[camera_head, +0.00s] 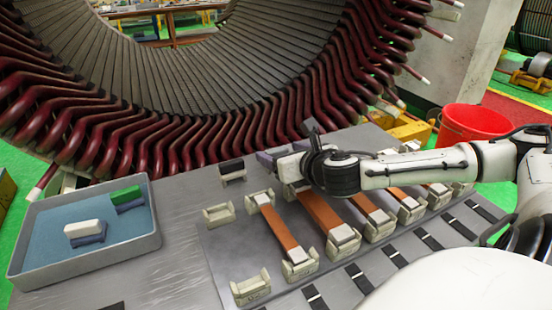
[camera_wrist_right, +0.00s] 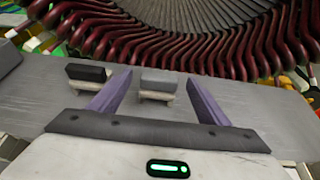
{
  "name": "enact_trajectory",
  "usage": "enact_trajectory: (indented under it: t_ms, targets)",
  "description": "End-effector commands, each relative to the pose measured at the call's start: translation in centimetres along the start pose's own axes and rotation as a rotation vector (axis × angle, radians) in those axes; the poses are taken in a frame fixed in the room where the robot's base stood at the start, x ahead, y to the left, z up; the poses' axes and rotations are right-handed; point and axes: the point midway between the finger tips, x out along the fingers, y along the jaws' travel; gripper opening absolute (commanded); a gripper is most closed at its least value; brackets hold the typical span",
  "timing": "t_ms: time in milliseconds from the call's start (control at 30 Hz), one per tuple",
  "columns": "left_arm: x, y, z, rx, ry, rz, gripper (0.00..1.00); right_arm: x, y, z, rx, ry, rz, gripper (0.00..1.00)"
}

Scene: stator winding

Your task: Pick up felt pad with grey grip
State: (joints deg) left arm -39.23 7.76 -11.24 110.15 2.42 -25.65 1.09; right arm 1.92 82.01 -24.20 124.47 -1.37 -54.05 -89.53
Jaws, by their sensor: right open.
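The felt pad with the grey grip (camera_wrist_right: 160,77) sits on a small cream holder on the bench, seen in the right wrist view between my right gripper's fingertips and beyond them. My right gripper (camera_wrist_right: 158,82) is open and empty, its two purple fingers apart. In the head view the right gripper (camera_head: 267,158) reaches in from the right, low over the back of the bench, and hides the grey-grip pad. My left gripper is not in view.
A pad with a black grip (camera_head: 231,168) stands on a holder left of the grey one. A blue-lined tray (camera_head: 150,246) holds a green-grip pad (camera_head: 126,196) and a white-grip pad (camera_head: 84,230). Copper bars (camera_head: 281,232) lie on cream blocks. The stator (camera_head: 190,130) rises behind.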

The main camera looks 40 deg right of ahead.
Motion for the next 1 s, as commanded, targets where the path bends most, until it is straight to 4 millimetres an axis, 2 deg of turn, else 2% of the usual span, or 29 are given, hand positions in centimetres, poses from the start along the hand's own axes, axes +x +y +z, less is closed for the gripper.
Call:
enact_trajectory:
  t_ms: [333, 600, 867, 1000]
  targets:
    - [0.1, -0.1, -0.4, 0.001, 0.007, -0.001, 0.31, 0.6, 0.1, -0.1, -0.001, 0.001, 0.002, 0.7]
    - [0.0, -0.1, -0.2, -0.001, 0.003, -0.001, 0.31, 0.5, 0.1, -0.1, -0.001, 0.001, 0.002, 0.25]
    - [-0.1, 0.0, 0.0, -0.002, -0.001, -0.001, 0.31, 0.4, 0.1, 0.3, -0.002, -0.001, 0.002, 0.24]
    - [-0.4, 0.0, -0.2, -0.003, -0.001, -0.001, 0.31, -0.2, 0.0, 2.1, -0.003, -0.006, 0.001, 0.24]
